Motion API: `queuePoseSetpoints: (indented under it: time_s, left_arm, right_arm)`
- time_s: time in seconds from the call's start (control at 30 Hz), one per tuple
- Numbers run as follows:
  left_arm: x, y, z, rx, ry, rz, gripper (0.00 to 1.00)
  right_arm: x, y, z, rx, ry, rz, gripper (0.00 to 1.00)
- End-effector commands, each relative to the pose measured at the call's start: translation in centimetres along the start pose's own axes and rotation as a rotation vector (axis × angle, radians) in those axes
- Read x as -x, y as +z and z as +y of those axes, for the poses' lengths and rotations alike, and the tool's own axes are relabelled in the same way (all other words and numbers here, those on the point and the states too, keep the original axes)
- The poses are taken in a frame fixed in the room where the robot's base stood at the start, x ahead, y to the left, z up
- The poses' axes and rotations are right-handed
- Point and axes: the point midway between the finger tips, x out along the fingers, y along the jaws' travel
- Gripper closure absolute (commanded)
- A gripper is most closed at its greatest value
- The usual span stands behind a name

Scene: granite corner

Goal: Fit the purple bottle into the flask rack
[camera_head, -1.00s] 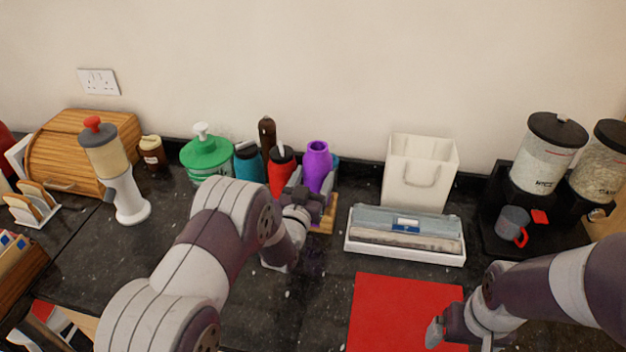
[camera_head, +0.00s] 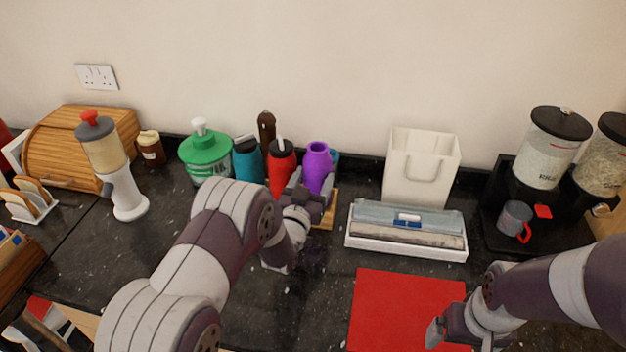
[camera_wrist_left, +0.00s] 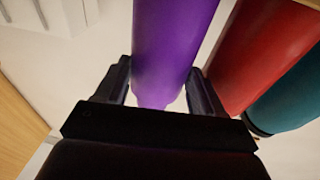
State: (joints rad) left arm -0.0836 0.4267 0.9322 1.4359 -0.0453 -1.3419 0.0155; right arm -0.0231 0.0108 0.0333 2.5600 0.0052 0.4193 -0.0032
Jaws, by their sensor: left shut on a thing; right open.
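The purple bottle (camera_head: 317,168) stands at the right end of a row of flasks near the back wall. In the left wrist view the bottle (camera_wrist_left: 168,45) is between the two fingers of my left gripper (camera_wrist_left: 160,88), which is shut on it. The flask rack (camera_head: 331,208) shows as a wooden edge beneath the bottle; the rest is hidden behind my gripper and the flasks. I cannot tell whether the bottle's base is seated in it. My right gripper (camera_head: 440,335) is open and empty at the front, over the red mat's right edge.
A red flask (camera_head: 281,168) and a teal flask (camera_head: 248,160) stand left of the bottle. A white box of rolls (camera_head: 408,240) and white bag (camera_head: 420,165) stand right. The red mat (camera_head: 400,300) is clear.

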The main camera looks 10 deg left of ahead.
Motion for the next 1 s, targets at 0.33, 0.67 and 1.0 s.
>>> queuePoseSetpoints:
  time_s: [0.33,0.67,1.0]
  left_arm:
    - [0.1,0.9,0.0,0.0,0.0,0.002,0.73]
    - [0.2,1.8,0.0,0.0,0.0,0.002,0.73]
    - [0.3,2.6,0.0,0.0,0.0,0.002,0.73]
  right_arm:
    - [-0.9,0.1,0.0,0.0,0.0,0.0,0.06]
    - [-1.7,0.2,0.0,0.0,0.0,0.0,0.06]
    - [-2.5,0.3,0.0,0.0,0.0,0.0,0.06]
